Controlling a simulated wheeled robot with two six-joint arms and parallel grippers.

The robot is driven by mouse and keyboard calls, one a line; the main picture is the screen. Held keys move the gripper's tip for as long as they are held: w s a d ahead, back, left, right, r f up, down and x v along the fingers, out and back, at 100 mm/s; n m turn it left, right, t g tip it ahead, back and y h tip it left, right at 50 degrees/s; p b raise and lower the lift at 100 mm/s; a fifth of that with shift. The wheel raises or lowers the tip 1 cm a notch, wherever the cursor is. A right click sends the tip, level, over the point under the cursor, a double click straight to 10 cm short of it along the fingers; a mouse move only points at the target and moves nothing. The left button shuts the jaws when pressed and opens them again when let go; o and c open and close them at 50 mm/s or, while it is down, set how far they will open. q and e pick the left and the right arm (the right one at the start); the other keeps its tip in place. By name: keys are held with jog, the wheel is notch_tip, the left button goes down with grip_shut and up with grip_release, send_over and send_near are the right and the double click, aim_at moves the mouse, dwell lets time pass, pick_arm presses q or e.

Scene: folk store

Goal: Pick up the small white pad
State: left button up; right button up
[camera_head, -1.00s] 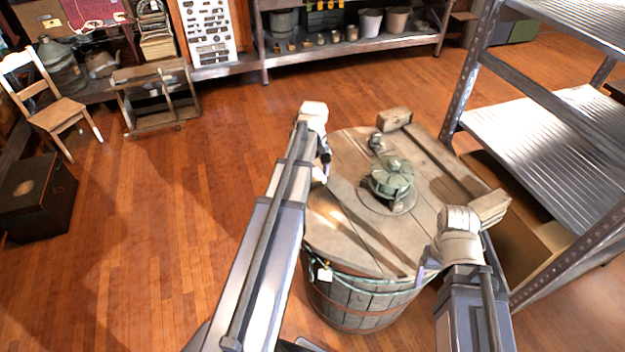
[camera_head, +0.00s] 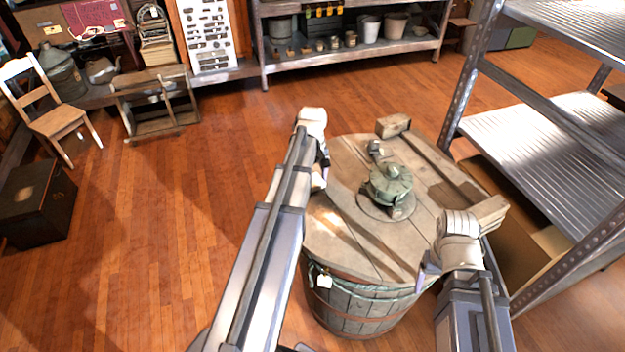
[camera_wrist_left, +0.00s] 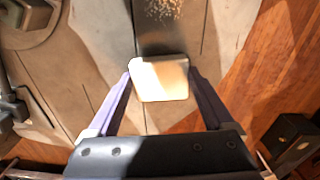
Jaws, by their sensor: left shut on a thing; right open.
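The small white pad (camera_wrist_left: 163,82) sits between the two purple fingers of my left gripper (camera_wrist_left: 160,80) in the left wrist view. Both fingertips press its sides, so the gripper is shut on it. In the head view my left gripper (camera_head: 320,172) is over the left edge of the round wooden barrel lid (camera_head: 345,240), with the pad mostly hidden by my arm. Whether the pad still touches the lid is hard to tell. My right gripper (camera_head: 426,264) is open and empty at the lid's right front edge.
A green metal fitting (camera_head: 390,185) stands on the lid, with wooden blocks (camera_head: 393,125) at the rim. A metal shelf rack (camera_head: 540,130) stands close on the right. A chair (camera_head: 50,105) and dark box (camera_head: 35,205) are at left.

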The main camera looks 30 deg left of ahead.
aim_at(313, 182)
pick_arm(q)
notch_tip(313, 182, up, 9)
jog(key=p, duration=0.8)
jog(key=shift+r+p, duration=0.15)
jog(key=shift+p, duration=0.2)
pick_arm(e)
notch_tip(313, 182, up, 9)
jog(key=shift+r, duration=0.15)
